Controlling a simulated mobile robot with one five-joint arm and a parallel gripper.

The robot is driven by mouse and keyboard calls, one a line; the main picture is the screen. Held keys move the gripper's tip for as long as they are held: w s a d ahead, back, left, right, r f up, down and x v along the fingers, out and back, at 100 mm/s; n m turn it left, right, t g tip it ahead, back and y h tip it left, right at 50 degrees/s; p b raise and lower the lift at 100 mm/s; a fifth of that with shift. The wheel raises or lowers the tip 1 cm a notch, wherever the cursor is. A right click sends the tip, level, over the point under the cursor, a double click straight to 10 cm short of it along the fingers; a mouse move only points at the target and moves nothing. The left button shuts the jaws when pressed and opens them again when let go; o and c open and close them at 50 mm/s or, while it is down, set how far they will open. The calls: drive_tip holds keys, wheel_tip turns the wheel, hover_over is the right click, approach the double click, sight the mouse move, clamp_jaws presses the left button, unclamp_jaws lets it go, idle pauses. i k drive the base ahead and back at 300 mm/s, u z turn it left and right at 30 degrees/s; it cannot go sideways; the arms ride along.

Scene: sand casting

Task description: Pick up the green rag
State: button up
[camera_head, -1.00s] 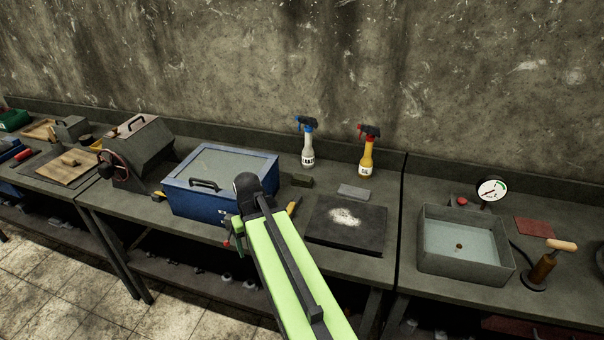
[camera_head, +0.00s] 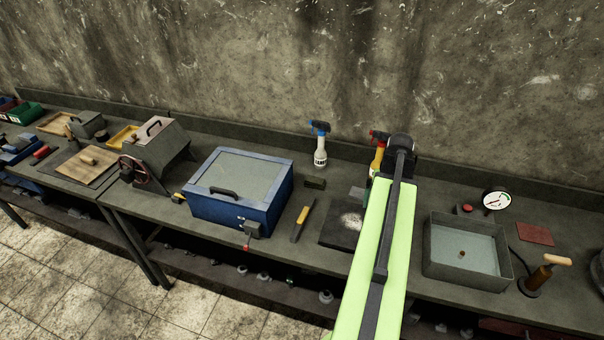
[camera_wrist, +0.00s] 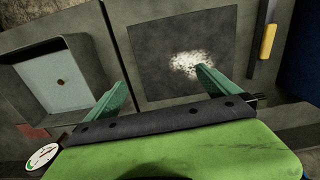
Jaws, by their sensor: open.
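A small dark green, flat block-like item (camera_head: 315,183) lies on the bench between the blue box and the black plate, below the white spray bottle. It is the only piece here that could be the green rag, but I cannot tell for sure that it is cloth. My gripper (camera_wrist: 161,78) is open and empty in the wrist view, its two teal fingers spread over the bench beside and over the black plate.
The black plate (camera_head: 337,238) with white powder also shows in the wrist view (camera_wrist: 165,45). A blue box (camera_head: 238,212), a yellow-handled tool (camera_head: 302,218), a white spray bottle (camera_head: 320,150), a partly hidden yellow bottle (camera_head: 377,160) and a water basin (camera_head: 430,262) stand around.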

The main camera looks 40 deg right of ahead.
sight(311, 181)
drive_tip(key=i, duration=1.25)
drive_tip(key=z, duration=0.05)
